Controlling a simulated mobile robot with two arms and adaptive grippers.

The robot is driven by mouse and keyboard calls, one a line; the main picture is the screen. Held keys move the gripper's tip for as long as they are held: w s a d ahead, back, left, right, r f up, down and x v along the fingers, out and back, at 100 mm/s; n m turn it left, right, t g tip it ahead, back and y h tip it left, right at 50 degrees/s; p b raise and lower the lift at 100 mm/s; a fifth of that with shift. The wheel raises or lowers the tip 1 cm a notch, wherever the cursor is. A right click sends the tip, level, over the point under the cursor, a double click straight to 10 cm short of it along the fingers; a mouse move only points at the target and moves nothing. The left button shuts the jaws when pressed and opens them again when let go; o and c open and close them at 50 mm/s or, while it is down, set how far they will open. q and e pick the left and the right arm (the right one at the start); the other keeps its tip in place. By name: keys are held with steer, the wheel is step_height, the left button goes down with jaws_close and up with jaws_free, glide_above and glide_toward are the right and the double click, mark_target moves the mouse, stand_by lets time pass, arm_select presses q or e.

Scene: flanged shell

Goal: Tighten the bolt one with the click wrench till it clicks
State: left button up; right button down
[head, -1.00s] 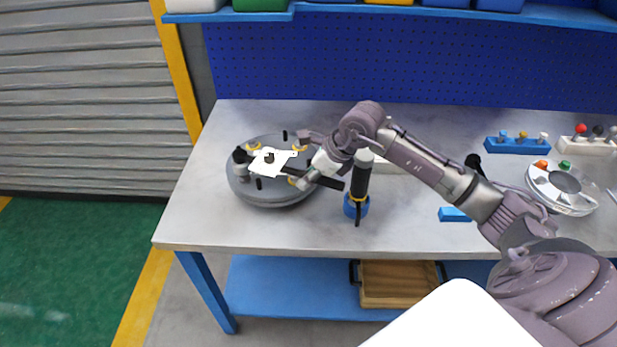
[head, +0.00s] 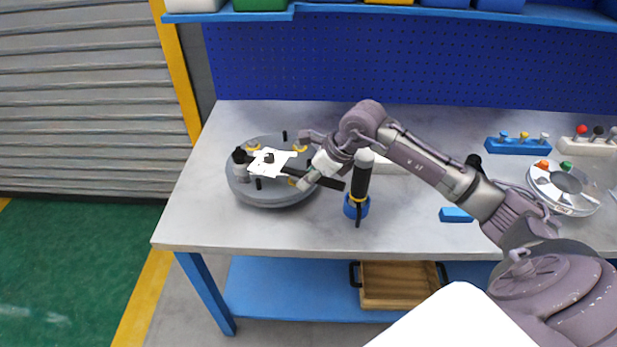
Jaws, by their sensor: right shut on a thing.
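The grey round flanged shell (head: 272,197) lies on the left part of the bench. Several dark bolts stand around its rim with yellow rings at some of them; which is bolt one, I cannot tell. My right gripper (head: 309,178) is over the shell's right edge, shut on the black handle of the click wrench (head: 328,184). The wrench lies about level and points left across the shell. Its head end is hard to make out beside a bright white patch (head: 268,162) on top of the shell. My left gripper is not in view.
A black-handled tool (head: 361,174) stands upright in a blue holder just right of the wrench handle's end. Farther right are a small blue block (head: 455,215), a blue rack (head: 517,146), a white rack (head: 590,146) and a silver round part (head: 563,190). The front left bench is clear.

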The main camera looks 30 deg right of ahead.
steer(key=shift+w+f+b, duration=0.1)
steer(key=shift+f+b, duration=1.05)
steer(key=shift+f, duration=0.05)
steer(key=shift+a, duration=0.15)
steer(key=s+a+m+t+h, duration=0.1)
steer(key=s+a+m+h, duration=0.2)
steer(key=a+m, duration=0.5)
steer(key=a+h+p, duration=0.1)
steer(key=a, duration=0.4)
steer(key=shift+s+f+m, duration=0.2)
steer(key=shift+f+m, duration=0.05)
steer(key=shift+m, duration=0.05)
stand_by(1.8)
steer(key=shift+d, duration=0.1)
steer(key=shift+d+n+b, duration=0.5)
steer(key=shift+d+b, duration=0.15)
steer(key=shift+d, duration=0.1)
